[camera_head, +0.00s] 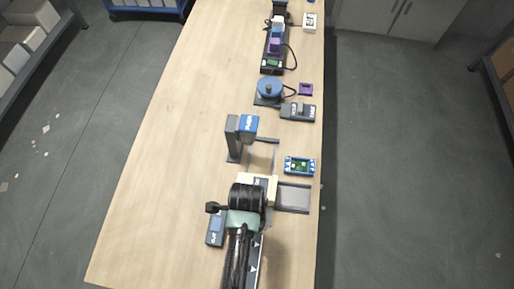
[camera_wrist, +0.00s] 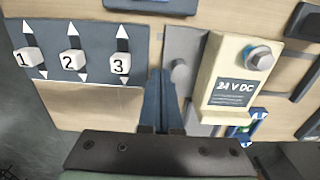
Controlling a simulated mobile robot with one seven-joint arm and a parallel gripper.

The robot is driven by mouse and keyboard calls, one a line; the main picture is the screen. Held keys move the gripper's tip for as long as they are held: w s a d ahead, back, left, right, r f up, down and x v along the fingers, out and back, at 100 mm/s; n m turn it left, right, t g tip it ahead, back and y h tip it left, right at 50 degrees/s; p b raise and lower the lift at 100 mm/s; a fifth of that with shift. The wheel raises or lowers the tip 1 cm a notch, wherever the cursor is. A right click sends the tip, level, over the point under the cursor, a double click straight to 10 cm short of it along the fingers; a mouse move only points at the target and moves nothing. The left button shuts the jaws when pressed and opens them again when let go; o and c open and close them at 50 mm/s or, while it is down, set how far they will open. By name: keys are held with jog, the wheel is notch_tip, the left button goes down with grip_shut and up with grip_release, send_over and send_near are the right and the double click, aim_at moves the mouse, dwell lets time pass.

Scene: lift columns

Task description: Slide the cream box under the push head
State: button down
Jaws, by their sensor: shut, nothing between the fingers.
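In the head view the cream box (camera_head: 271,187) is partly hidden by my wrist. My gripper (camera_wrist: 161,128) is shut and empty, its blue fingers beside the box's left side; I cannot tell if they touch it. My arm hides the fingertips in the head view. The likely push head is a blue block (camera_head: 249,124) on a dark upright column (camera_head: 232,137), beyond the box.
A panel (camera_wrist: 85,60) with sliders 1, 2 and 3 lies left of the fingers. A handheld meter (camera_head: 216,228) lies left of my arm. The table's left side is clear.

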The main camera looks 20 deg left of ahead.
aim_at(257, 178)
jog(key=shift+f+b, duration=1.45)
jog(key=shift+f, duration=0.15)
jog(key=shift+w+a+r+b, duration=0.1)
jog(key=shift+w+a+b, duration=0.1)
jog(key=shift+w, duration=0.55)
jog(key=shift+w+a+b, duration=0.2)
jog(key=shift+w+a, duration=0.05)
jog(key=shift+w, duration=0.45)
jog(key=shift+w+a+r+b, duration=0.1)
jog(key=shift+w+a+b, duration=0.1)
jog(key=shift+w, duration=0.55)
jog(key=shift+w+a+f+b, duration=0.1)
jog(key=shift+w+a+b, duration=0.45)
jog(key=shift+w, duration=0.85)
jog(key=shift+w+a+r+b, duration=0.1)
jog(key=shift+w+a+b, duration=0.15)
jog(key=shift+w+b, duration=0.9)
jog(key=shift+w+a+f+b, duration=0.1)
jog(key=shift+w+a+b, duration=0.35)
jog(key=shift+w, duration=1.2)
jog(key=shift+s+d+p, duration=0.15)
jog(key=shift+s+p, duration=0.15)
jog(key=shift+p, duration=0.2)
notch_tip(257, 178, up, 6)
jog(key=p, duration=0.6)
